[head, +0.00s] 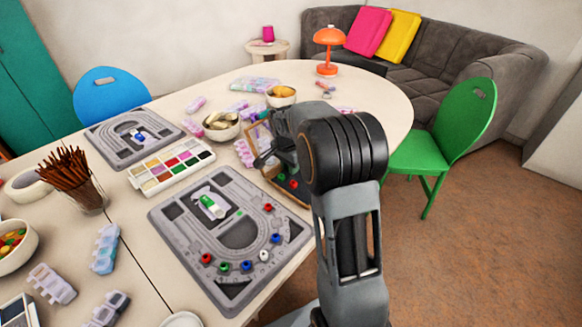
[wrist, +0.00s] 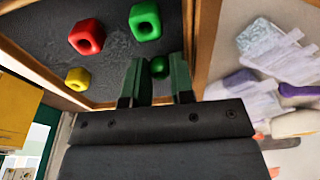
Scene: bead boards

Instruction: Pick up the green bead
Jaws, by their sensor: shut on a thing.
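In the wrist view, my gripper (wrist: 157,75) has its two fingers closed on a small round green bead (wrist: 159,68). The bead shows between the fingertips over a dark-floored, wood-rimmed tray (wrist: 112,65). I cannot tell whether it still touches the tray floor. A second green bead (wrist: 145,22), larger in view and with a hole, lies in the tray beside a red bead (wrist: 86,37) and a yellow bead (wrist: 78,79). In the head view, my gripper (head: 264,160) is low over the tray (head: 291,196), and my arm hides part of it; the held bead is not visible there.
A grey bead board (head: 233,290) with several coloured beads lies left of the tray. A white paint-like box (head: 172,168), a second board (head: 134,155) and bowls (head: 222,126) stand nearby. Pale purple pieces (wrist: 275,85) lie right of the tray in the wrist view.

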